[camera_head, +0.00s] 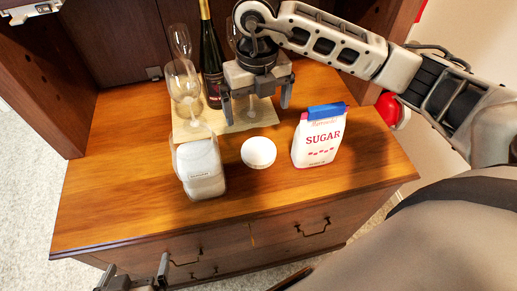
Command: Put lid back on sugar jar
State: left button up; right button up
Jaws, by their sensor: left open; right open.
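The clear sugar jar (201,172), with white contents and a small label, stands on the wooden counter left of centre. A round white lid (258,152) lies on the counter to its right, apart from the jar. A white sugar bag (318,142) with a blue top stands right of the lid. My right gripper (257,106) is open and empty, fingers pointing down, beyond the lid in the picture and over the board area.
A pale board (183,133) lies behind the jar, with wine glasses (183,84) and a dark wine bottle (209,50) around it. The hutch's side wall (45,75) rises at left. A red object (387,107) is at right. The counter's left front is clear.

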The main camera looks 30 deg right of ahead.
send_over(260, 152)
jog(key=f, duration=1)
jog(key=shift+w+a+p, duration=0.1)
jog(key=shift+a+p, duration=0.15)
jog(key=shift+p, duration=0.15)
jog(key=f, duration=0.3)
jog(key=f+p, duration=0.1)
jog(key=f, duration=0.1)
jog(key=shift+d, duration=0.25)
jog(key=c, duration=0.9)
